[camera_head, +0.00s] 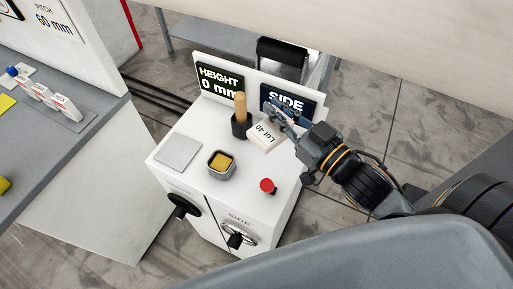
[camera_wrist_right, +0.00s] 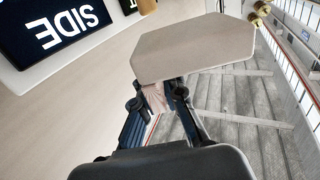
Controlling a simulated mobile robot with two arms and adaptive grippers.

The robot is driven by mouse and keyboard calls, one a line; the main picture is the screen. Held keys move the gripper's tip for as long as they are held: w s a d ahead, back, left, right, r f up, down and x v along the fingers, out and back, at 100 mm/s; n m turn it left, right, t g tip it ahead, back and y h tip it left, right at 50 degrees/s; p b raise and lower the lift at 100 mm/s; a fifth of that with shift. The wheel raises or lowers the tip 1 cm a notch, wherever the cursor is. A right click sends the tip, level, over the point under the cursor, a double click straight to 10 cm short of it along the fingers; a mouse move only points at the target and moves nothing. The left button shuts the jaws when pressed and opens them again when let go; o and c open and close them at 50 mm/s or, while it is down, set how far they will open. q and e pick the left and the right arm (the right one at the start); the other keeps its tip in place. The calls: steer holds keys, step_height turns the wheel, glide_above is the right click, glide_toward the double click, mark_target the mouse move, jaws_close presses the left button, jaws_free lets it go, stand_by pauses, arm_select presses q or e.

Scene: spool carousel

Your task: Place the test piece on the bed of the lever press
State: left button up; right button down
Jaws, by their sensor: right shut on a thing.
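My right gripper (camera_head: 284,117) reaches in from the right over the white cabinet. It is shut on a pale flat piece marked "Lot 40" (camera_head: 267,134), held over the cabinet's back right part. In the right wrist view the blank, cut-cornered face of this piece (camera_wrist_right: 195,48) lies just beyond my fingers (camera_wrist_right: 158,97); the grip itself is partly hidden. I cannot tell whether this is the test piece. I do not make out a lever press in either view. My left gripper is not in view.
HEIGHT (camera_head: 220,82) and SIDE (camera_head: 287,98) displays stand behind. A grey bench (camera_head: 70,130) is left.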

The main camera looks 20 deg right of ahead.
mark_target(278, 127)
steer(key=f, duration=0.5)
steer(key=shift+s+d+p, duration=0.1)
steer(key=shift+s+p, duration=0.1)
steer(key=shift+p, duration=0.15)
step_height(278, 127, down, 6)
steer(key=shift+w+f, duration=0.15)
steer(key=shift+f, duration=0.25)
step_height(278, 127, down, 4)
steer(key=shift+r, duration=0.25)
steer(key=shift+f, duration=0.25)
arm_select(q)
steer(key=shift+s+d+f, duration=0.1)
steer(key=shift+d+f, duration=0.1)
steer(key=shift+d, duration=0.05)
